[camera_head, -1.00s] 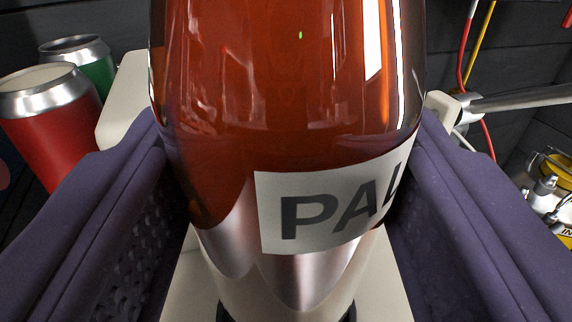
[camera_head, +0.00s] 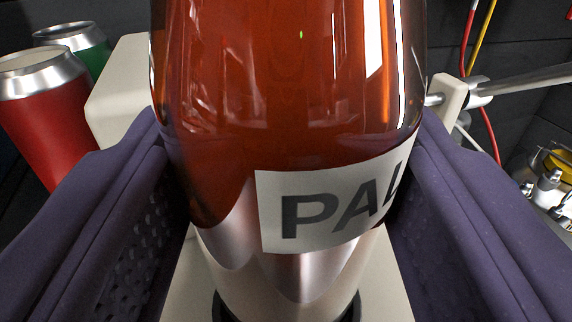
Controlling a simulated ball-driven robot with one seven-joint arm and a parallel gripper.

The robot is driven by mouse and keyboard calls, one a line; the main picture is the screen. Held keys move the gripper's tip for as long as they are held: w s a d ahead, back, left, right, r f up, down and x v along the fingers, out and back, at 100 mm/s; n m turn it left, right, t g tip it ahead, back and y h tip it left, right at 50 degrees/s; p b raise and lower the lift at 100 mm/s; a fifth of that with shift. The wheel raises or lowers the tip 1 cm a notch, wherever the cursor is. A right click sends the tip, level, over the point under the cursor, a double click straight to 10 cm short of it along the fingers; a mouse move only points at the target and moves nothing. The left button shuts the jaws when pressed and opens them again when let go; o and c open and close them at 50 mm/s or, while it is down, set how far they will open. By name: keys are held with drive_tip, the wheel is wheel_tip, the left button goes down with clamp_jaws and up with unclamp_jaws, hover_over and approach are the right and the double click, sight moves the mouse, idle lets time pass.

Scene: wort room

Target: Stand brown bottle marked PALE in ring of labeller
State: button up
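The brown bottle (camera_head: 285,90) fills the middle of the view, its white label showing the letters "PAL". My gripper (camera_head: 290,190) has its two purple fingers on either side of the bottle, shut on it. The bottle looks upright. Below it is the pale body of the labeller (camera_head: 185,295), with a dark ring (camera_head: 355,308) showing at the bottom edge, partly hidden by the bottle. I cannot tell whether the bottle's base is inside the ring or above it.
A red can (camera_head: 45,115) and a green can (camera_head: 90,45) stand at left beside a pale block (camera_head: 118,85). A metal rod (camera_head: 520,82) runs in from the right to a pale bracket (camera_head: 448,100). Red and yellow cables hang at upper right. Yellow-and-metal fittings (camera_head: 555,180) lie far right.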

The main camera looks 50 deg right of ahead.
drive_tip(key=shift+f+b, duration=0.3)
drive_tip(key=shift+b, duration=0.25)
idle(0.4)
drive_tip(key=o, duration=1.6)
